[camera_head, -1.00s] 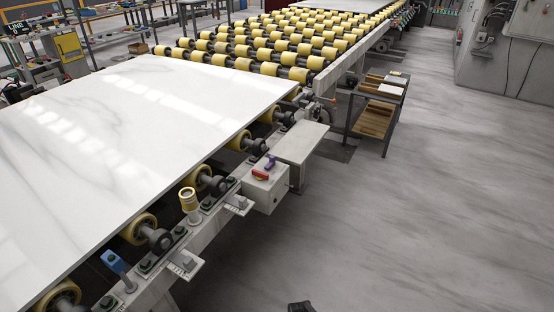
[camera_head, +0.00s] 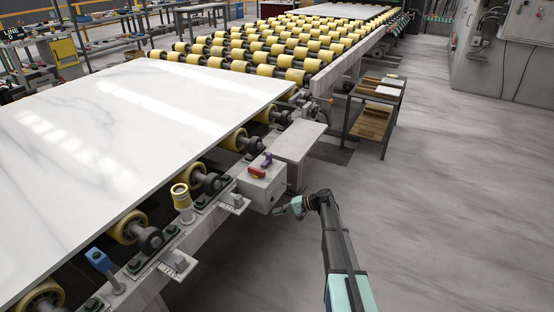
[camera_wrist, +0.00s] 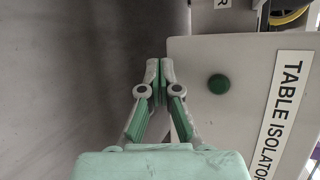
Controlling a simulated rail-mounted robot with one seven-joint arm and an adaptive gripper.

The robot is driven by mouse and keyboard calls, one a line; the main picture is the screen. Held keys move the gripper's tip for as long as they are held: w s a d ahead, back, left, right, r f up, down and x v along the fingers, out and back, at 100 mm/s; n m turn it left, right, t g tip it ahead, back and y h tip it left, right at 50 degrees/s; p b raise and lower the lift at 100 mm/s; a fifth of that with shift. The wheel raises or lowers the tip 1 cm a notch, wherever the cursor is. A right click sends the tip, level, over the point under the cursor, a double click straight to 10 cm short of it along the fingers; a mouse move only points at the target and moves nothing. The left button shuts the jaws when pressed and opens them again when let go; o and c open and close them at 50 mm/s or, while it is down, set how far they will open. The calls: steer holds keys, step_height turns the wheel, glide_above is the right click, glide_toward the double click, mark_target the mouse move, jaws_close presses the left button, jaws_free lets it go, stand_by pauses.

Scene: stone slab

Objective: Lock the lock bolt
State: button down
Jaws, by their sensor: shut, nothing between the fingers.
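A light grey isolator box (camera_head: 262,190) sits on the near edge of the roller table. A red handle (camera_head: 257,173) and a small purple part (camera_head: 267,160) are on its top; I cannot tell for sure which part is the lock bolt. In the wrist view the box face (camera_wrist: 235,55) carries a "TABLE ISOLATOR" label (camera_wrist: 283,105) and a round green button (camera_wrist: 218,84). My gripper (camera_head: 280,211) is just right of and below the box. Its fingertips, also in the wrist view (camera_wrist: 160,68), are together and empty, beside the box edge.
A white marble slab (camera_head: 120,120) lies on yellow rollers (camera_head: 128,228) to the left. A blue-topped post (camera_head: 100,260) and a yellow-capped post (camera_head: 181,195) stand along the table edge. A grey shelf cart (camera_head: 375,110) stands behind; the floor at right is clear.

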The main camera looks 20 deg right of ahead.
mark_target(286, 171)
steer(key=w+d+r+t, duration=0.1)
steer(key=w+d+r, duration=0.2)
steer(key=w+r, duration=0.1)
steer(key=w+d+r+t+y+b, duration=0.1)
steer(key=w+d+r, duration=0.2)
steer(key=w, duration=0.1)
steer(key=w+d+r+t, duration=0.1)
steer(key=w+d+r, duration=0.2)
steer(key=w+r, duration=0.1)
steer(key=shift+r+y, duration=0.3)
steer(key=shift+y, duration=0.1)
steer(key=w+d+r+t+y+b, duration=0.1)
steer(key=w+d+r, duration=0.2)
steer(key=d+r, duration=0.3)
steer(key=shift+w+d+r+t, duration=0.3)
steer(key=shift+d+r, duration=0.05)
steer(key=shift+r, duration=0.55)
steer(key=shift+a, duration=0.1)
steer(key=a, duration=0.4)
steer(key=w+a+p, duration=0.1)
steer(key=a, duration=0.6)
steer(key=shift+w+a, duration=0.35)
steer(key=shift+w, duration=0.05)
